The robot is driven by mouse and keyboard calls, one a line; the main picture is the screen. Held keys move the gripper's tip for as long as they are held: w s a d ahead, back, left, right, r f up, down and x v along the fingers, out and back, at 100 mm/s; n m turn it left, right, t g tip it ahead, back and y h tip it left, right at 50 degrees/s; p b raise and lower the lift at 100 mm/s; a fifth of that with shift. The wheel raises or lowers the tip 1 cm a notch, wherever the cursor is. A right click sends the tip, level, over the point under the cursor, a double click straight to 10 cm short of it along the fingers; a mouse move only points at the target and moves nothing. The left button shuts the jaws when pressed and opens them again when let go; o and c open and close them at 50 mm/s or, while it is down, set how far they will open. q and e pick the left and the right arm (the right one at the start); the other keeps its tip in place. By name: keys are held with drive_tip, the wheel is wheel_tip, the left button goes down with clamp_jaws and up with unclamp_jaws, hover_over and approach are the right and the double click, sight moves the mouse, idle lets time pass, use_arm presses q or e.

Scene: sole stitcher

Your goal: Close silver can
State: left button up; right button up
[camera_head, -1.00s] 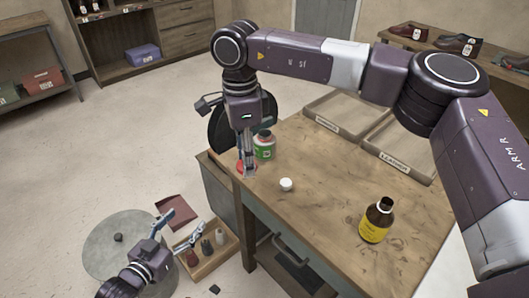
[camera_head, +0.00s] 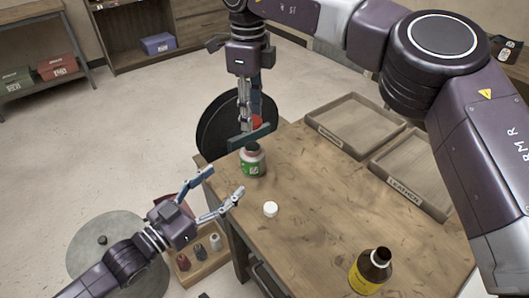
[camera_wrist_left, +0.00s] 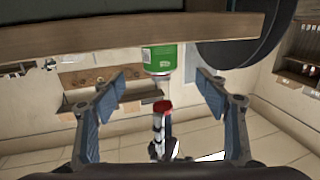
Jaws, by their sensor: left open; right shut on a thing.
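The silver can (camera_head: 252,161), with a green label, stands upright near the table's far left corner. Its dark top shows no red lid on it. My right gripper (camera_head: 252,124) is shut on a red lid (camera_head: 257,121) and holds it up, apart from the can. The inverted left wrist view shows the can (camera_wrist_left: 160,58) at the top and the red lid (camera_wrist_left: 162,107) in the right gripper below it, with a gap between. My left gripper (camera_head: 227,182) is open and empty beside the table's left edge.
A white cap (camera_head: 270,209) and a brown bottle (camera_head: 370,272) with a yellow label stand on the wooden table. Two shallow trays (camera_head: 358,124) lie along its far right side. A small wooden box (camera_head: 203,269) of bottles is below left. The table's middle is clear.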

sight(253, 157)
use_arm(q)
drive_tip(key=shift+s+a+r, duration=0.1)
use_arm(e)
drive_tip(key=shift+s+a+r, duration=0.1)
drive_tip(key=shift+a+r, duration=0.05)
use_arm(q)
drive_tip(key=x, duration=1.2)
drive_tip(key=c, duration=1.8)
use_arm(e)
drive_tip(key=shift+f, duration=2.5)
drive_tip(key=shift+f, duration=0.1)
drive_tip(key=shift+f, duration=0.8)
use_arm(q)
clamp_jaws()
use_arm(e)
drive_tip(key=shift+f, duration=0.55)
